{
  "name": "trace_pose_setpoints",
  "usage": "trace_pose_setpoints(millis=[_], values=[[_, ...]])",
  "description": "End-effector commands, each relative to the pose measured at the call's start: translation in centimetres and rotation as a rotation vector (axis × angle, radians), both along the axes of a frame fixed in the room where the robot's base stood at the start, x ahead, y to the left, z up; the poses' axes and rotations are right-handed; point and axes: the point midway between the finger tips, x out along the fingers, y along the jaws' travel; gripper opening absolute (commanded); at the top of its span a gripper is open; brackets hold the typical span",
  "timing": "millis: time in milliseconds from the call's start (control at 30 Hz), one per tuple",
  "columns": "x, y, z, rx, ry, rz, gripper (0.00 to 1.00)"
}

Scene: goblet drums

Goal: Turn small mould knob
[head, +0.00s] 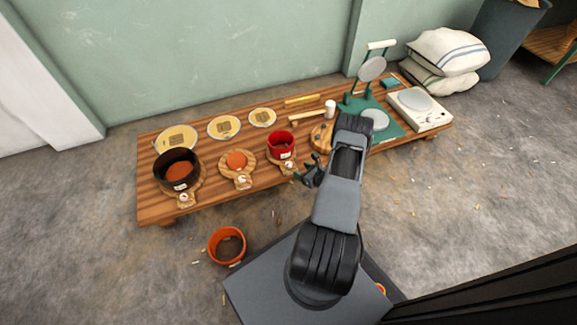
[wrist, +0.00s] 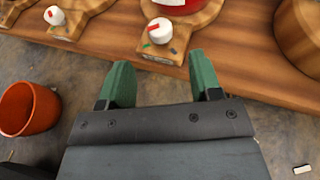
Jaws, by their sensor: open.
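A red cup-shaped mould (head: 281,144) stands on a wooden base at the right of the row of moulds. A white knob (wrist: 160,30) with a red mark is on the front of that base, between a green and a dark mark. The knob also shows small in the head view (head: 289,166). My gripper (wrist: 159,66) has green fingers, spread apart with nothing between them. It is just in front of the bench edge, with the knob ahead, roughly centred between the fingers and not touched. In the head view my gripper (head: 304,174) is close to the right of this knob.
A middle base (head: 237,162) with an orange disc and a large dark mould (head: 177,169) stand left, each with its own knob. An orange bucket (head: 227,246) is on the floor. A round wooden block (wrist: 300,35) is at the right.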

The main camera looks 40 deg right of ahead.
Motion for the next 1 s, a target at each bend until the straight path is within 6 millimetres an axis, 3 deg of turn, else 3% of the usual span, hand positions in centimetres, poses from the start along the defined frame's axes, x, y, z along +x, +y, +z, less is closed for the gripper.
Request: trace_pose_setpoints(millis=[200, 500, 1000], values=[[4.0, 0.7, -2.1, -0.002, -0.001, 0.005, 0.58], [7.6, 1.2, -3.4, -0.001, -0.001, 0.004, 0.58], [8.7, 1.4, -3.6, -0.001, 0.000, 0.001, 0.58]])
